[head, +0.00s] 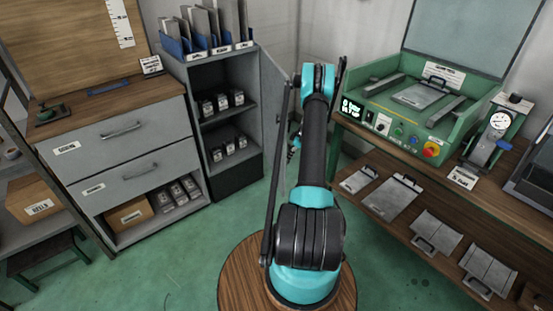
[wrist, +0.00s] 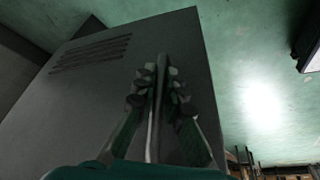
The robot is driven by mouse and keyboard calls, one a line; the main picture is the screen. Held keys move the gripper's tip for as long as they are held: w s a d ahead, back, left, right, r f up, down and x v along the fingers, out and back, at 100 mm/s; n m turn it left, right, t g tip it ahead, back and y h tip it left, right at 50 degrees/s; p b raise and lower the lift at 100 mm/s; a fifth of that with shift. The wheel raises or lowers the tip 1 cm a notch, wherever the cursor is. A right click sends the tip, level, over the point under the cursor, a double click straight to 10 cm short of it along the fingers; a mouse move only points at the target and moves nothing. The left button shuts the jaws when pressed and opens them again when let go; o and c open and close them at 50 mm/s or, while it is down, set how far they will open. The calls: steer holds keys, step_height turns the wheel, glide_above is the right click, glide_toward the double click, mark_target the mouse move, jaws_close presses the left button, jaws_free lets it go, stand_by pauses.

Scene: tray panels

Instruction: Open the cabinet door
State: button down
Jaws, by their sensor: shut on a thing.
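The grey cabinet (head: 222,165) stands at the back, left of the middle in the head view. Its door (head: 270,105) stands open, swung out to the right, and the shelves inside show. In the wrist view the door's grey face (wrist: 100,105) has a row of vent slots. My gripper (wrist: 160,88) is shut on the door's handle (wrist: 161,65), a narrow upright bar between the fingers. In the head view my arm hides most of the gripper and the handle.
Small boxes (head: 221,101) stand on the cabinet shelves, and binders (head: 214,22) stand on top. A drawer unit (head: 120,150) is at the left. A workbench with a green machine (head: 405,110) is at the right. A round wooden top (head: 240,270) surrounds my base. Green floor lies between.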

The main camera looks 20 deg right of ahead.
steer(key=shift+w+d, duration=0.2)
steer(key=shift+d, duration=1.45)
steer(key=c, duration=1.6)
jaws_free()
steer(key=v, duration=1.2)
steer(key=shift+s+a, duration=0.1)
steer(key=shift+a, duration=0.05)
